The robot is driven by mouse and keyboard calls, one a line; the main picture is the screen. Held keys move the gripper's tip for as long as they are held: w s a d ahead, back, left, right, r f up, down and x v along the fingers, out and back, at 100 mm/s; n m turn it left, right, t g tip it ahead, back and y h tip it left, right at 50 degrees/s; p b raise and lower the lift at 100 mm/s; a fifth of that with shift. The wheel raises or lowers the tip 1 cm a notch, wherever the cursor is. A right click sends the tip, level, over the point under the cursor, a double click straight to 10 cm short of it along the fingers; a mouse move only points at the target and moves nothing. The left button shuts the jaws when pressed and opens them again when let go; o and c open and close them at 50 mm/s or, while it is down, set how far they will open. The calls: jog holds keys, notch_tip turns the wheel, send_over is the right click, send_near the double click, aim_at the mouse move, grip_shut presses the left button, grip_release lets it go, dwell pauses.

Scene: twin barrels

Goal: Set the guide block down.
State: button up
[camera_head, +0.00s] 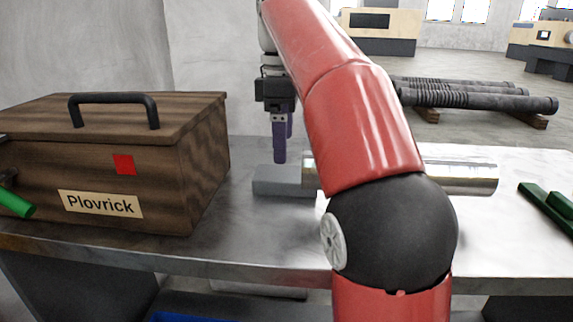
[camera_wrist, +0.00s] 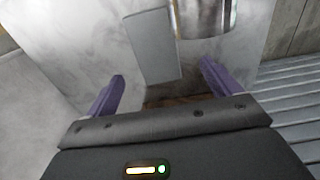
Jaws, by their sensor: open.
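A grey rectangular block (camera_head: 283,181), which fits the name guide block, lies flat on the metal table, left of a shiny metal cylinder (camera_head: 470,178). In the wrist view the grey block (camera_wrist: 153,45) and the cylinder (camera_wrist: 205,18) lie side by side, with the block ahead of the fingers. My gripper (camera_head: 281,155) has purple fingers and is above the block in the head view. In the wrist view my gripper (camera_wrist: 162,71) shows its fingers spread wide with nothing between them. My red arm hides part of the cylinder.
A wooden box (camera_head: 110,165) labelled Plovrick, with a black handle, stands left of the block. A green object (camera_head: 15,203) is at the left edge. A green piece (camera_head: 548,205) lies at the table's right. Dark ribbed barrels (camera_head: 480,98) lie on wooden supports behind the table.

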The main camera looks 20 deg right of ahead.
aim_at(286, 173)
jog(key=f, duration=0.2)
jog(key=f+b, duration=0.1)
jog(key=f, duration=0.2)
jog(key=f+b, duration=0.1)
jog(key=f, duration=0.1)
jog(key=shift+w+d+f, duration=0.15)
jog(key=shift+d+f, duration=0.1)
jog(key=shift+f, duration=0.15)
grip_shut()
jog(key=shift+r, duration=0.2)
